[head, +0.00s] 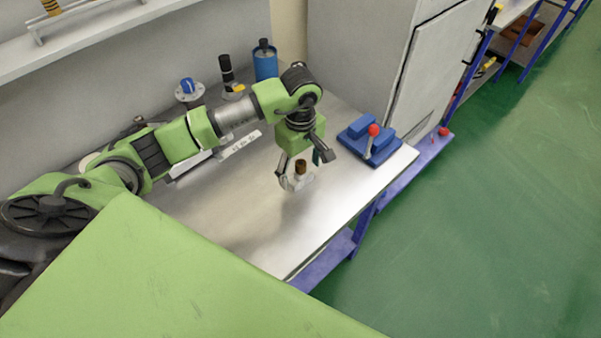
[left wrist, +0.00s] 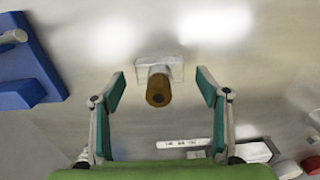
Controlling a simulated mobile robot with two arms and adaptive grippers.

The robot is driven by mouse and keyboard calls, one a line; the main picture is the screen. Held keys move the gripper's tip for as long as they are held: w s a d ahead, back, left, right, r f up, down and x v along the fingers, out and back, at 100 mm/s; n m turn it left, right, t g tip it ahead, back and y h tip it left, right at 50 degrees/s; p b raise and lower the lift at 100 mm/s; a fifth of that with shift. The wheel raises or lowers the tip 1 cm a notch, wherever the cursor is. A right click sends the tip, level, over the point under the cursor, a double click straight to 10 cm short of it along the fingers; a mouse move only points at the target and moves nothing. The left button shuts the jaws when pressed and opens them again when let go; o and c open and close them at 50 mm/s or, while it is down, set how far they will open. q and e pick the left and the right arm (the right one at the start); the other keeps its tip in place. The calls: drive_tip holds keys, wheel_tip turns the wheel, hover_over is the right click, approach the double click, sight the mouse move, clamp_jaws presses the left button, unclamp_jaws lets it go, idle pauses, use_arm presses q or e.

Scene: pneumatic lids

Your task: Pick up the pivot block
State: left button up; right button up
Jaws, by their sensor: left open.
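The pivot block, which I take to be the small pale block with an upright brown cylinder (head: 301,168), stands on the metal table (head: 235,195) near its front edge. In the left wrist view the pivot block (left wrist: 158,88) shows its pale base behind the brown round top. My left gripper (head: 299,164) points down over it. In the left wrist view the left gripper (left wrist: 161,86) is open, one finger on each side of the brown cylinder, with clear gaps on both sides. Whether the fingertips are level with the cylinder is hard to tell. My right gripper is not in view.
A blue stepped fixture with a red-knobbed lever (head: 366,143) sits to the right on the table. A blue canister (head: 265,62), a black-topped part (head: 228,74) and a blue-knobbed flange (head: 188,88) stand along the back. A grey cabinet (head: 361,50) stands behind. The table's front left is clear.

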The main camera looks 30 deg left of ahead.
use_arm(q)
drive_tip(key=shift+a+f, duration=0.1)
drive_tip(key=shift+f, duration=1.05)
drive_tip(key=c, duration=1.3)
drive_tip(key=shift+w+r, duration=0.1)
drive_tip(key=shift+r, duration=0.05)
